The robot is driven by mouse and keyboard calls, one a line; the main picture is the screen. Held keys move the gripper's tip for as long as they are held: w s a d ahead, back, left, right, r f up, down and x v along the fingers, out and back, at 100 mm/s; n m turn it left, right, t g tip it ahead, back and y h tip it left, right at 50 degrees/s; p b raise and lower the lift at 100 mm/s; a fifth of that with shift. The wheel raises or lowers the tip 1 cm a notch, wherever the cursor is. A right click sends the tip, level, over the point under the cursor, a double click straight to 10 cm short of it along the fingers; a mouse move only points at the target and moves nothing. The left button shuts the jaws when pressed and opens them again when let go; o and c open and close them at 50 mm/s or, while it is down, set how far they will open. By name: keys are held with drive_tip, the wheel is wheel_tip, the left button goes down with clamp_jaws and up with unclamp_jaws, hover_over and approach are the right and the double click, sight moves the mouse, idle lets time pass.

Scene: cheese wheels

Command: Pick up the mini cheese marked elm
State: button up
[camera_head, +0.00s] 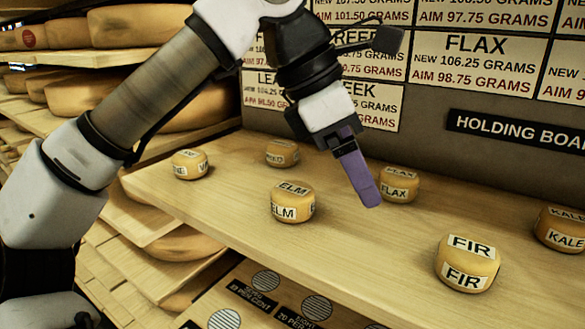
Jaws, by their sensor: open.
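The mini cheese marked ELM (293,202) is a small round yellow wheel with white labels on its top and side. It sits on the wooden shelf board (330,246) near the middle of the view. My gripper (371,200) has purple fingers pointing down and to the right. It is open and empty, to the right of the ELM cheese and apart from it. The fingers overlap in this view, so the gap between them is hidden. They show just in front of the FLAX cheese (398,185).
The FIR cheese (467,263) and KALE cheese (562,230) stand at the right. Two more small cheeses, one at the left (189,164) and one behind ELM (282,153), have hard-to-read labels. A wall with signs (476,60) backs the board. Bare board surrounds ELM.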

sight(293, 189)
drive_tip(key=w+a+n+y, duration=0.1)
drive_tip(key=a+y, duration=0.1)
drive_tip(key=w+a+r+y+p, duration=0.1)
drive_tip(key=a, duration=0.1)
drive_tip(key=w+a+n+y+p, duration=0.1)
drive_tip(key=a+y, duration=0.1)
drive_tip(key=a, duration=0.1)
drive_tip(key=shift+w+r+n+y, duration=0.15)
drive_tip(key=shift+r+n+y, duration=0.15)
drive_tip(key=shift+a+f, duration=0.25)
drive_tip(key=shift+f, duration=0.05)
drive_tip(key=shift+f+b, duration=0.7)
drive_tip(key=shift+f, duration=0.25)
drive_tip(key=shift+s+f+p, duration=0.2)
drive_tip(key=shift+f+p, duration=0.2)
drive_tip(key=shift+f, duration=2.1)
drive_tip(key=shift+c, duration=0.3)
drive_tip(key=c, duration=1.1)
drive_tip(key=shift+o, duration=0.2)
drive_tip(key=shift+r, duration=0.15)
